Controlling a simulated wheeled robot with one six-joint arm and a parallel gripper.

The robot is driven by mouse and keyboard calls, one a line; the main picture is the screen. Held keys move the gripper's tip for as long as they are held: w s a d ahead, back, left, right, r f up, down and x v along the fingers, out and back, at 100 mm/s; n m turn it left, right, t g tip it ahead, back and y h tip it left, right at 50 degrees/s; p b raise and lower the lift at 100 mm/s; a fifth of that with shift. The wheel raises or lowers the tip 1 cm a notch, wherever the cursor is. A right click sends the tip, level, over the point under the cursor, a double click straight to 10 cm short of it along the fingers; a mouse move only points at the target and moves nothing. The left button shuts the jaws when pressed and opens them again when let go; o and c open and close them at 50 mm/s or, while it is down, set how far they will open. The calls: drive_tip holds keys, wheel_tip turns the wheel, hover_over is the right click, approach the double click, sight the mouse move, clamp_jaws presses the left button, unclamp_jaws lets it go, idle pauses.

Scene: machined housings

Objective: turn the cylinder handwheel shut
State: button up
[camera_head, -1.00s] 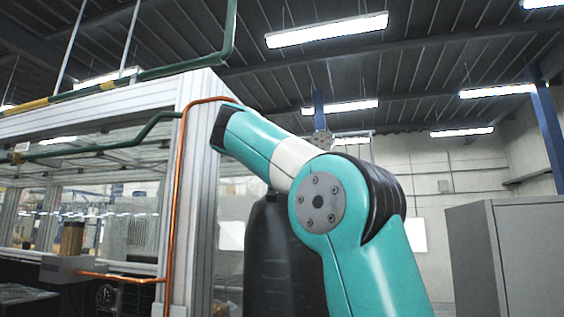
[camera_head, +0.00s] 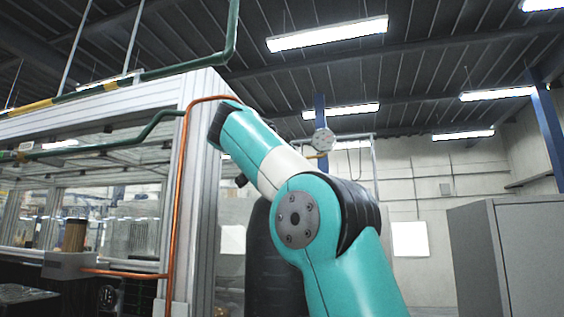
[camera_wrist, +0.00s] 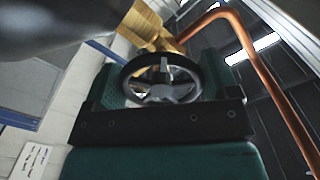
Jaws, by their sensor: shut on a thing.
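The handwheel (camera_wrist: 186,61) has a black rim and grey spokes and shows in the middle of the wrist view. It sits by a brass valve body (camera_wrist: 143,22). My gripper (camera_wrist: 160,72) has its two dark green fingers on either side of the wheel and is shut on it. The cylinder (camera_wrist: 50,22) fills the upper left of the wrist view as a dark curved body. In the head view the black cylinder (camera_head: 262,270) stands partly hidden behind my arm. The handwheel and my gripper are hidden in that view.
A copper pipe (camera_wrist: 276,75) bends close along the right of my gripper; it also runs down the frame post (camera_head: 174,190) in the head view. An aluminium enclosure (camera_head: 200,130) stands left. A grey cabinet (camera_head: 510,250) stands right.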

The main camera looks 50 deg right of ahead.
drive_tip(key=m, duration=0.7)
drive_tip(key=shift+w+r+b, duration=0.1)
drive_tip(key=shift+r+b, duration=0.05)
drive_tip(key=shift+b, duration=0.15)
drive_tip(key=m, duration=0.7)
drive_tip(key=shift+r+m, duration=0.15)
drive_tip(key=shift+m, duration=0.15)
drive_tip(key=m, duration=0.6)
drive_tip(key=shift+r, duration=0.15)
drive_tip(key=m, duration=0.5)
drive_tip(key=shift+s+m, duration=0.2)
drive_tip(key=shift+m, duration=0.2)
drive_tip(key=o, duration=0.8)
